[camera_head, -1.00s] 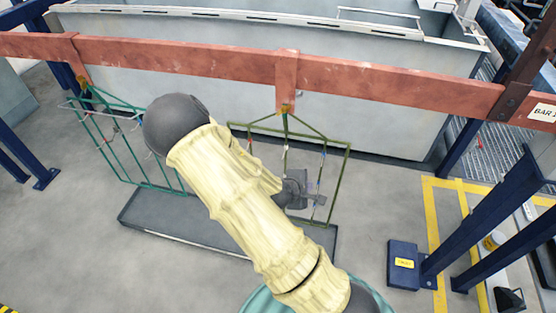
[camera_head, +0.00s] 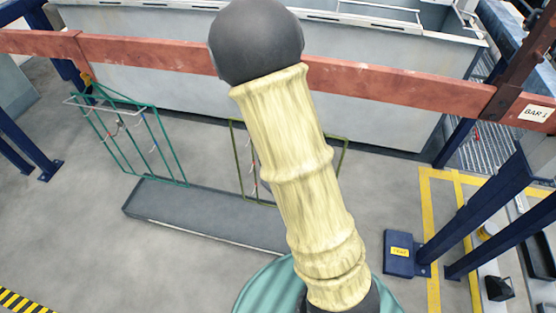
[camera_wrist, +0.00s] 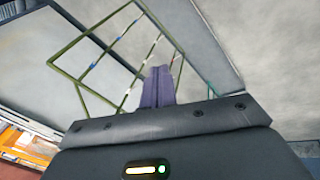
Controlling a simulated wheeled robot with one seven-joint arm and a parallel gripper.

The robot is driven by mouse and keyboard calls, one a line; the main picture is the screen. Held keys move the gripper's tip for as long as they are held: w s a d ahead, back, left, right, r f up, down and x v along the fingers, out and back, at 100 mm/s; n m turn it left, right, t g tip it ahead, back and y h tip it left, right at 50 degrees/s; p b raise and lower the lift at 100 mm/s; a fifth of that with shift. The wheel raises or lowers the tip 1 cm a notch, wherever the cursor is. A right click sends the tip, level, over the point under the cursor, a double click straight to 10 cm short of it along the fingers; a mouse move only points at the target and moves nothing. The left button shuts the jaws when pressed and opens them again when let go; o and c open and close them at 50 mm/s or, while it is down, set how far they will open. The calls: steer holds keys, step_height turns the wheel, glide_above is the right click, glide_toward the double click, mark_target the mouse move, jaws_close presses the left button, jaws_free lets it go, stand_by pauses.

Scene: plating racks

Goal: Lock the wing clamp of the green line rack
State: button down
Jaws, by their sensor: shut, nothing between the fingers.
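A teal-green wire rack (camera_head: 133,138) hangs at the left from the copper-red bar (camera_head: 150,53). A small yellow-orange clamp (camera_head: 86,79) shows at its top; whether it is locked is too small to tell. A second, olive-green rack (camera_head: 341,158) hangs further right, its top and middle hidden behind my arm. It also shows in the wrist view (camera_wrist: 83,98), but I cannot make out its clamp. My gripper (camera_wrist: 158,76) is shut and empty in the wrist view, with the olive rack beyond it. In the head view my arm hides the gripper.
A long grey tray (camera_head: 200,213) lies on the floor under the racks. A large pale tank (camera_head: 400,115) stands behind the bar. Blue posts (camera_head: 500,220) stand at the right. The floor at the front left is clear.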

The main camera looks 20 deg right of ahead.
steer(key=s+a+r+m+y+p, duration=0.1)
steer(key=s+a+r+m+p, duration=0.1)
steer(key=r, duration=0.6)
steer(key=s+a+r+m+y+p, duration=0.1)
steer(key=s+a+r+m+p, duration=0.1)
steer(key=r, duration=0.5)
steer(key=shift+s+r+g+p, duration=0.3)
steer(key=shift+s+r+p, duration=0.1)
steer(key=shift+s, duration=0.35)
steer(key=shift+m, duration=0.3)
